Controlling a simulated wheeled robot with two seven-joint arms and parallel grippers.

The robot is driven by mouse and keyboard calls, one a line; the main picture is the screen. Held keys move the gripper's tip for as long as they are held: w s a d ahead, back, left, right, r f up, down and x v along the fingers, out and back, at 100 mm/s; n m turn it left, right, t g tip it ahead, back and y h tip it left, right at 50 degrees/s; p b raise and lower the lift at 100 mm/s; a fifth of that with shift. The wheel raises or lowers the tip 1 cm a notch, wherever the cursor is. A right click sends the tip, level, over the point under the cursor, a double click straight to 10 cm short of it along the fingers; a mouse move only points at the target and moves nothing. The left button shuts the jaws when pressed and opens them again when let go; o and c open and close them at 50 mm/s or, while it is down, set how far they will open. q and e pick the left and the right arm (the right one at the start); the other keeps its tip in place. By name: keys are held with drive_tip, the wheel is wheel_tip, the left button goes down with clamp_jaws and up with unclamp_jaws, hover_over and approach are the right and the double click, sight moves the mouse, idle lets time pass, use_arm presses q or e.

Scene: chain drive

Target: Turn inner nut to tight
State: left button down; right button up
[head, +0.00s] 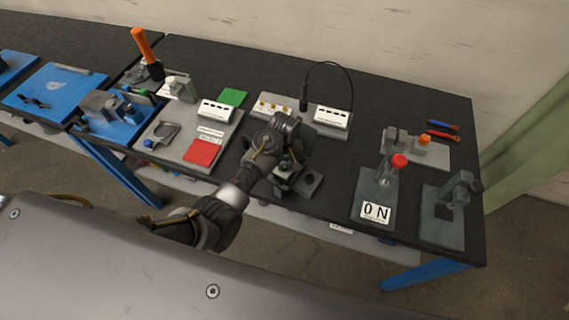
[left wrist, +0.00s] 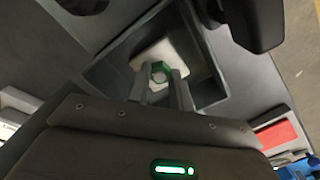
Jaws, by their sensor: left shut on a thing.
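My left gripper (head: 284,158) reaches over the dark table and points down at a small grey fixture (head: 306,184) near the front edge. In the left wrist view its two narrow fingers (left wrist: 161,82) are closed on the sides of a small green nut (left wrist: 159,67). The nut sits in front of a pale block (left wrist: 172,50) inside a dark square frame (left wrist: 112,62). In the head view only a bit of green shows under the gripper, and the hand hides most of the fixture. I cannot tell how tight the nut is. My right gripper is not in view.
Left of the arm is a grey board with a red square (head: 202,151) and a green square (head: 233,97). Behind stands a board with a white box (head: 332,117) and a curved cable. To the right are a stand with a red knob (head: 399,161) and a grey clamp (head: 461,190).

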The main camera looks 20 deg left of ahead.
use_arm(q)
drive_tip(key=m, duration=0.6)
drive_tip(key=shift+w+m, duration=0.1)
drive_tip(key=shift+m, duration=0.2)
idle(0.5)
drive_tip(key=c, duration=1.2)
unclamp_jaws()
drive_tip(key=shift+c, duration=0.2)
